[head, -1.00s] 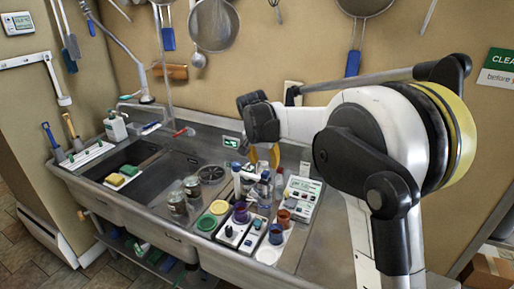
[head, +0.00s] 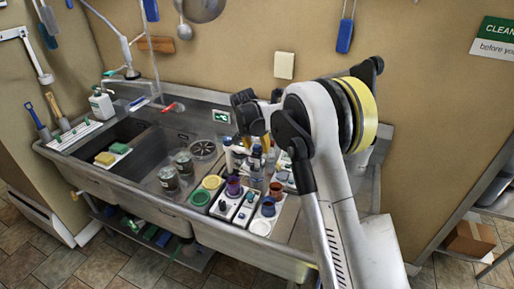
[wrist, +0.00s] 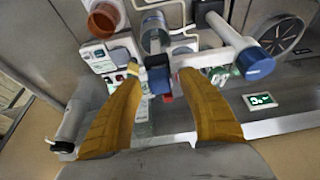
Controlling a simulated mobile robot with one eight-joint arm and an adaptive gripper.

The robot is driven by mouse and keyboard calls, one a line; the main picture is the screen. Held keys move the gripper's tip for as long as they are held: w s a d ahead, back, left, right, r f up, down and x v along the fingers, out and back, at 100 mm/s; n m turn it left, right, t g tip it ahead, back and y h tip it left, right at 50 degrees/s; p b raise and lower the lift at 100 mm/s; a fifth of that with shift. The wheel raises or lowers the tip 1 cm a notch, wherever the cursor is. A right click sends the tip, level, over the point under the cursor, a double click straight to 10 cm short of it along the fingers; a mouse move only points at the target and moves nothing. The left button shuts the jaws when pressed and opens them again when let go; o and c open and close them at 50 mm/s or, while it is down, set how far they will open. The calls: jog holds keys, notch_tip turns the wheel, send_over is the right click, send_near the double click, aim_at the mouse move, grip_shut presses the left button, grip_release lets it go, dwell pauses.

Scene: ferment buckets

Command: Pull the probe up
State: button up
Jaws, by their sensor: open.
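My gripper (wrist: 160,72) is open, its two yellow fingers spread wide in the wrist view. A small upright piece with a dark blue and grey top (wrist: 157,76) and a red part beside it stands between the fingertips; it may be the probe, but I cannot tell for sure. No finger visibly closes on it. In the head view my gripper (head: 254,138) hangs over the crowded right part of the sink counter, and my arm hides much of what is below. A white meter box (wrist: 101,55) lies left of the fingers in the wrist view.
The wall is close behind.

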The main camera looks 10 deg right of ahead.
grip_shut()
jog(key=shift+r, duration=0.1)
notch_tip(320, 180, up, 6)
jog(key=shift+p, duration=1.15)
jog(key=shift+w, duration=0.1)
grip_release()
